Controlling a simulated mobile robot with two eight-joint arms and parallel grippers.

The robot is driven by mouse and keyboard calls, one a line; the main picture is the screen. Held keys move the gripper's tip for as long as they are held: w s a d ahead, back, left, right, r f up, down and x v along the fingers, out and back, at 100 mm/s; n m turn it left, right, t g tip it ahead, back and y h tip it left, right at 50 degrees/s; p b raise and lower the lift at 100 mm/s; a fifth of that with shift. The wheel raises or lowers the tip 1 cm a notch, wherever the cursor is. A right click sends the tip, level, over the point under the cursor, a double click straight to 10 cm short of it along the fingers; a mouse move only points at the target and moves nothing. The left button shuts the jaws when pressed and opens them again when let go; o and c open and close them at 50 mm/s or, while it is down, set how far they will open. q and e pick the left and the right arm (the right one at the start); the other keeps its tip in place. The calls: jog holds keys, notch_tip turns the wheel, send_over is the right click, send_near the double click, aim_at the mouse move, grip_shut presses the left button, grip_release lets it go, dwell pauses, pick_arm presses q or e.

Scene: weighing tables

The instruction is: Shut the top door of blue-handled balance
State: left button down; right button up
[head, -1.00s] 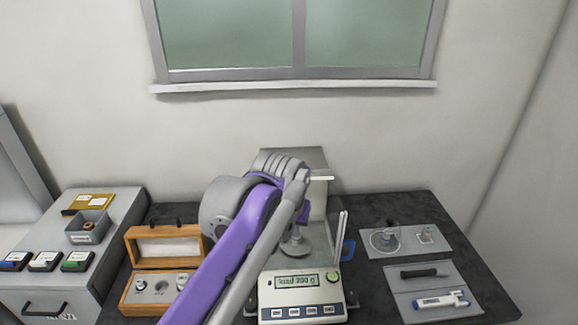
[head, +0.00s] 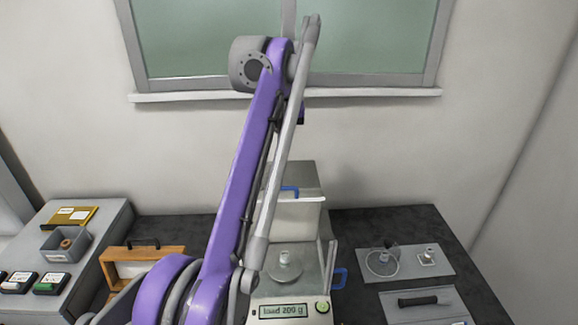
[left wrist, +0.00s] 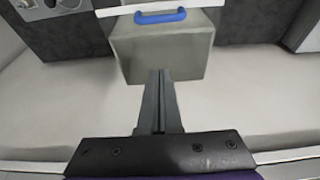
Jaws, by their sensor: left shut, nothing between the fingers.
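The blue-handled balance stands in the middle of the table in the head view, its display (head: 284,311) reading a load of 200 g. The blue handle of its top door (head: 290,190) sits at the back of the chamber by the grey rear housing (head: 307,174), so the door looks slid back and the chamber top open. In the left wrist view the blue handle (left wrist: 160,16) is beyond the housing (left wrist: 180,50). My left gripper (left wrist: 161,78) is shut and empty, its fingertips over the housing, apart from the handle. My arm hides it in the head view.
A side door with a blue handle (head: 340,278) is at the balance's right. A weight (head: 285,266) stands inside on the pan. A wooden box (head: 143,262) is left; trays (head: 405,262) lie right. A wall and window rise behind.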

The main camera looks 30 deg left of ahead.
aim_at(283, 193)
pick_arm(q)
jog(key=b+x, duration=0.1)
jog(key=x, duration=0.5)
jog(key=s+b+x, duration=0.1)
jog(key=x, duration=0.2)
jog(key=shift+w+f+b, duration=0.1)
jog(key=shift+f+b, duration=0.2)
jog(key=shift+b, duration=0.05)
jog(key=s+d, duration=0.1)
jog(key=s, duration=0.1)
jog(key=shift+s+d+r, duration=0.25)
jog(key=shift+r, duration=0.05)
jog(key=shift+s+d+r, duration=0.15)
jog(key=shift+s+d, duration=0.1)
jog(key=shift+s, duration=0.1)
pick_arm(e)
jog(key=shift+s+f, duration=0.45)
jog(key=shift+f, duration=0.3)
jog(key=shift+s+f, duration=0.4)
jog(key=shift+f, duration=0.3)
jog(key=shift+s+f, duration=0.45)
jog(key=shift+f, duration=0.3)
pick_arm(q)
jog(key=shift+s+d, duration=0.1)
